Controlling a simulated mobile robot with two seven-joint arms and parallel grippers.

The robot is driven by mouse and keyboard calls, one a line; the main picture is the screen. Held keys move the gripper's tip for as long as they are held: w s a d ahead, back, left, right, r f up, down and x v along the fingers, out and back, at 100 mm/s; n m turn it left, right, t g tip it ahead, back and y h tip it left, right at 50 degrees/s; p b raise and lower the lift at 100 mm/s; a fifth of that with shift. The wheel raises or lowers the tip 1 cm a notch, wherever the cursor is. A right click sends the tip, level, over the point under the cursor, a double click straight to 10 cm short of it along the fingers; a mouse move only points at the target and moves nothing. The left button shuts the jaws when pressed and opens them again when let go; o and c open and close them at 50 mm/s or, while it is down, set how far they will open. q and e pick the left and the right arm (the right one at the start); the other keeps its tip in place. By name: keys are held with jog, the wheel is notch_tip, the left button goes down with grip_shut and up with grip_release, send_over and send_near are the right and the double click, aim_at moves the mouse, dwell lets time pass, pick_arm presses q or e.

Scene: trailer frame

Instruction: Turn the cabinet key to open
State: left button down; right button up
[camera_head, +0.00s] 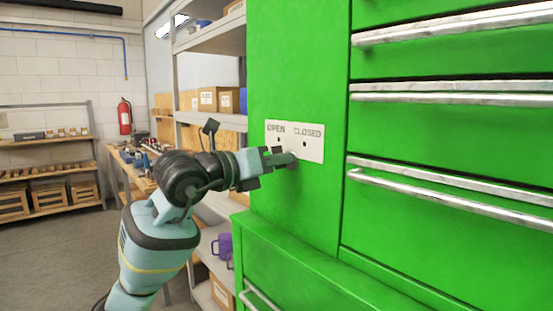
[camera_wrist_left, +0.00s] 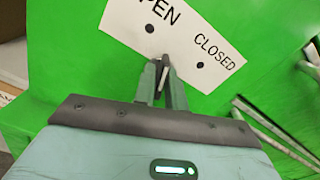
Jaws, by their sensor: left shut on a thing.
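The green cabinet (camera_head: 297,70) has a white plate (camera_head: 312,142) marked OPEN on the left and CLOSED on the right, with a dark dot below each word. The plate also shows tilted in the left wrist view (camera_wrist_left: 150,45). My left gripper (camera_head: 291,160) is at the plate's lower edge, below and between the two words. In the left wrist view its fingers (camera_wrist_left: 164,66) are shut on the small key (camera_wrist_left: 164,78), mostly hidden between them. I cannot tell the key's exact angle. My right gripper is in neither view.
Green drawers with long metal handles (camera_head: 450,98) stand right of the plate. A green ledge (camera_head: 300,255) juts out below it. Grey shelves (camera_head: 215,40) with boxes stand at the left, behind my arm. The floor (camera_head: 60,250) at the far left is clear.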

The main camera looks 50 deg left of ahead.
pick_arm(q)
jog(key=n+p, duration=0.1)
jog(key=n, duration=0.3)
jog(key=shift+a+n, duration=0.1)
jog(key=shift+n, duration=0.3)
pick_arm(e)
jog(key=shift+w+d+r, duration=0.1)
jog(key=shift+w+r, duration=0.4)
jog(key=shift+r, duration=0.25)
pick_arm(q)
jog(key=shift+f, duration=0.1)
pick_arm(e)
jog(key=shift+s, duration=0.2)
pick_arm(q)
jog(key=c, duration=1.6)
grip_release()
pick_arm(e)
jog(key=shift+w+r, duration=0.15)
pick_arm(q)
jog(key=shift+o, duration=0.2)
jog(key=shift+s, duration=0.1)
